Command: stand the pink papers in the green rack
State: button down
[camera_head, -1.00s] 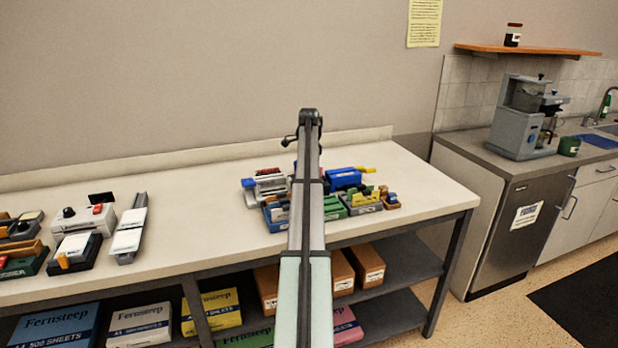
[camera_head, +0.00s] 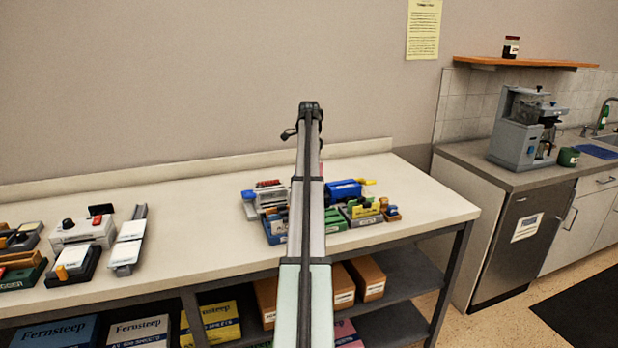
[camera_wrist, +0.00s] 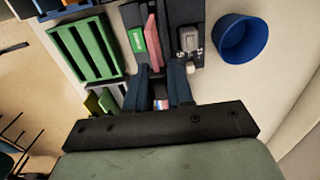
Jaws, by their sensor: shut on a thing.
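The green rack (camera_wrist: 88,50) shows in the wrist view at upper left, a slatted frame with long dark slots. The pink papers (camera_wrist: 153,42) are a narrow upright pink strip right of it, beside a small green piece. My gripper (camera_wrist: 160,70) is below the strip, a finger on each side of its near end. It is shut on the pink papers, though the contact is partly hidden.
A blue cup (camera_wrist: 240,40) stands right of the papers. Dark trays with small grey items (camera_wrist: 190,42) lie between.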

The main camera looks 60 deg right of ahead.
notch_tip(320, 180, up, 2)
jog(key=shift+r, duration=0.15)
jog(key=shift+s+d+r, duration=0.15)
jog(key=shift+s+r, duration=0.05)
jog(key=shift+r, duration=0.1)
jog(key=s+a+f, duration=0.3)
jog(key=s+a, duration=0.7)
jog(key=shift+s+a+f, duration=0.2)
jog(key=shift+a+f, duration=0.1)
jog(key=shift+a, duration=0.05)
jog(key=shift+f, duration=0.15)
jog(key=shift+f, duration=3.9)
